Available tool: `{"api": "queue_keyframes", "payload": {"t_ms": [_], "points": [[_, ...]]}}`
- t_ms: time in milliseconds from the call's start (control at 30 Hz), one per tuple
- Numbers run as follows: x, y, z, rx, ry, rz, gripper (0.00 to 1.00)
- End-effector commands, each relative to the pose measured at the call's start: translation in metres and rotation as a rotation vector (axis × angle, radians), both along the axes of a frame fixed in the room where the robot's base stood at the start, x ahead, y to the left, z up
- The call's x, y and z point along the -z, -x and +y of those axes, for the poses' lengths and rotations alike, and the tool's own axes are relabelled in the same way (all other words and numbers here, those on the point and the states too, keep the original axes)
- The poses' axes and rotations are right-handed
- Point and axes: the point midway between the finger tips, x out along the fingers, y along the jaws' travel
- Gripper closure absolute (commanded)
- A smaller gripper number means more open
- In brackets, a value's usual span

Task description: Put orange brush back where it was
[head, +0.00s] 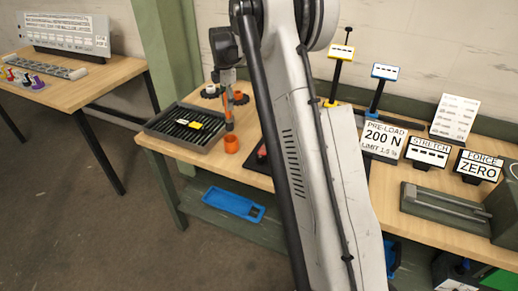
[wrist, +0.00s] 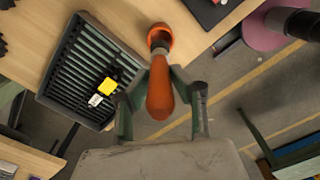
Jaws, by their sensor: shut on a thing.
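The orange brush (head: 228,113) hangs upright, handle up, in my gripper (head: 227,92). In the wrist view the brush's orange handle (wrist: 160,92) is between the two fingers of my gripper (wrist: 163,75), which is shut on it. An orange cup (head: 232,144) stands on the wooden bench near its front edge, directly below the brush. In the wrist view the cup (wrist: 160,32) shows beyond the brush's lower end, which overlaps its opening. I cannot tell whether the tip is inside the cup or just above it.
A dark slatted tray (head: 160,124) with a yellow-and-white tag (head: 190,124) is left of the cup. A dark pad (head: 262,154) is to the right, partly hidden by my arm. The bench's front edge (head: 200,171) is close to the cup.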

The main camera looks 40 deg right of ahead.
Motion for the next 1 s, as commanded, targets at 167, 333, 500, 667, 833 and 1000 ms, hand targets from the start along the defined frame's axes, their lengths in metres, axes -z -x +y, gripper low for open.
{"api": "queue_keyframes", "payload": {"t_ms": [167, 333, 500, 667, 833, 1000], "points": [[0.021, -0.002, 0.009, -0.011, 0.000, 0.000, 1.00], [0.049, -0.002, 0.008, -0.010, 0.000, 0.000, 1.00], [0.063, -0.002, 0.008, -0.010, 0.000, 0.000, 1.00], [0.077, -0.002, 0.008, -0.010, 0.000, 0.000, 1.00], [0.098, -0.002, 0.008, -0.010, 0.000, 0.000, 1.00], [0.101, -0.002, 0.008, -0.010, 0.000, 0.000, 1.00]]}}
